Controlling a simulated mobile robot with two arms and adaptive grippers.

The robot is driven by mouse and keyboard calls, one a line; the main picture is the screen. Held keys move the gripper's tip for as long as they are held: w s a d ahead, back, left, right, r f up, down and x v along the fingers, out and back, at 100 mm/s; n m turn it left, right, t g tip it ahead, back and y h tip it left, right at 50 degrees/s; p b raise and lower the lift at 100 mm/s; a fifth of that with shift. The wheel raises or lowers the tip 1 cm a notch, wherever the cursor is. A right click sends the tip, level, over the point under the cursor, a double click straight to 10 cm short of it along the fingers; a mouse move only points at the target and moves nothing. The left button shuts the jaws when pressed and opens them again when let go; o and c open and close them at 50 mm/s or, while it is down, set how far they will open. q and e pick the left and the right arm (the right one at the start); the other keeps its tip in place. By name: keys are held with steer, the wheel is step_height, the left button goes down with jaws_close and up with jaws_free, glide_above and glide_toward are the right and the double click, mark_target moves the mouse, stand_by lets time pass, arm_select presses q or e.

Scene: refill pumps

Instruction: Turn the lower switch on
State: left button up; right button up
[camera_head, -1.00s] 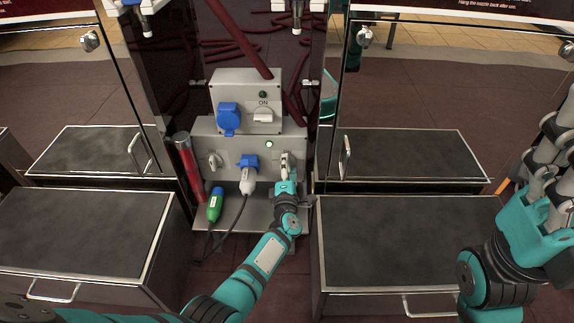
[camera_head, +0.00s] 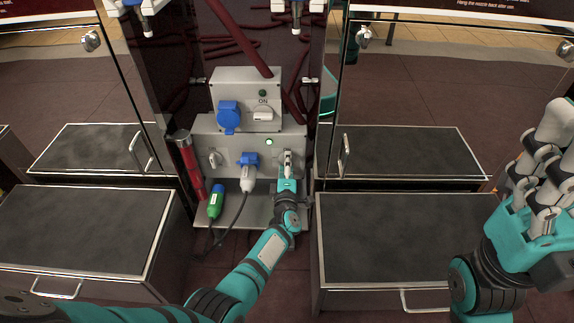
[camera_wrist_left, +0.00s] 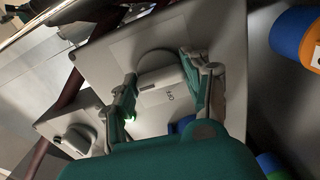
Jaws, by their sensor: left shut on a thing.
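The gripper hides most of the switch in the head view. A green lamp (camera_head: 269,142) on the lower box is lit. My right gripper (camera_head: 545,170) is at the far right, empty, its fingers apart.
The upper box (camera_head: 245,88) has a blue socket cover (camera_head: 228,116), a white switch (camera_head: 264,114) and a dark green lamp. A white plug (camera_head: 248,178) sits in the lower blue socket. Low cabinets flank the boxes.

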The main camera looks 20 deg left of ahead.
arm_select(q)
steer(key=o, duration=1)
steer(key=shift+f, duration=0.1)
steer(key=shift+o, duration=0.8)
